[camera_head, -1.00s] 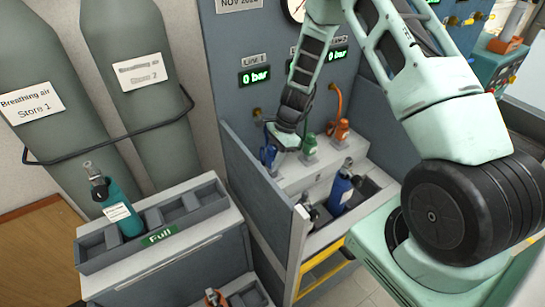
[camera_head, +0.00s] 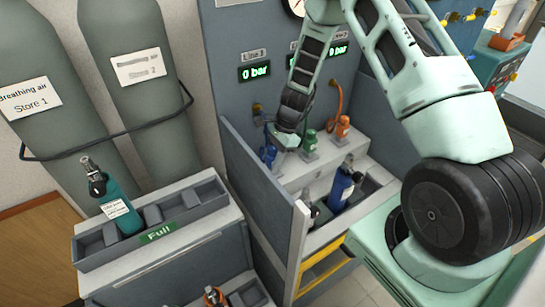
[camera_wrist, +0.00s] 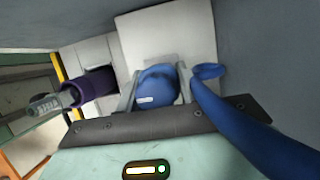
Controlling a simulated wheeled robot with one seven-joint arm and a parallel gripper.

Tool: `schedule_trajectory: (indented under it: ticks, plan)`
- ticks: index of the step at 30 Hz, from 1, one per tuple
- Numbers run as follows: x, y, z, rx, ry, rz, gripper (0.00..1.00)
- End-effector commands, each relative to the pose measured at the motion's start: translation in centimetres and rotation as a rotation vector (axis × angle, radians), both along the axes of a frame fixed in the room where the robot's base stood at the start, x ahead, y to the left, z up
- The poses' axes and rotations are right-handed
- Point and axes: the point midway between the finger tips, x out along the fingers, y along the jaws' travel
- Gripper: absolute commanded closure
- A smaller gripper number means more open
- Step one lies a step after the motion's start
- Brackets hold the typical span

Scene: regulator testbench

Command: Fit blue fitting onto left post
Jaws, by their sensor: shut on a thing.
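The blue fitting (camera_head: 268,155) is at the left end of the light ledge, just left of my wrist in the head view. In the wrist view the blue fitting (camera_wrist: 157,88) sits between the two fingers of my gripper (camera_wrist: 157,92), which is shut on it. Its blue hose (camera_wrist: 245,130) curves away to the right. The left post is hidden beneath the fitting and gripper, so I cannot tell whether the fitting is seated or just above it. A green fitting (camera_head: 309,141) and an orange fitting (camera_head: 342,127) stand on the ledge to the right.
A blue bottle (camera_head: 342,188) stands in the bay in front of the ledge. A grey side panel (camera_head: 255,180) rises close to the left. A teal bottle (camera_head: 118,205) stands in the tray (camera_head: 95,262) marked Full. Grey cylinders (camera_head: 150,70) stand behind.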

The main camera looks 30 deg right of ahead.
Motion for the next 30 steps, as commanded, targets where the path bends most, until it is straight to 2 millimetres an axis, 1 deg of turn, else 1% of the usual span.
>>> schedule_trajectory:
  ticks: [10,11,12,13,23,26,30]
  plan:
    - [0.0,0.0,-0.6,0.000,-0.001,0.000,0.95]
    - [0.0,0.0,-0.5,0.000,-0.001,0.000,0.58]
    - [0.0,0.0,-0.5,0.000,-0.001,0.000,0.47]
    - [0.0,0.0,-0.5,0.000,-0.001,0.000,0.39]
    - [0.0,-0.1,-0.4,-0.001,0.000,0.000,0.38]
    - [0.1,-0.4,0.3,-0.002,-0.002,0.000,0.38]
    - [0.1,-1.3,2.4,-0.002,-0.005,-0.001,0.38]
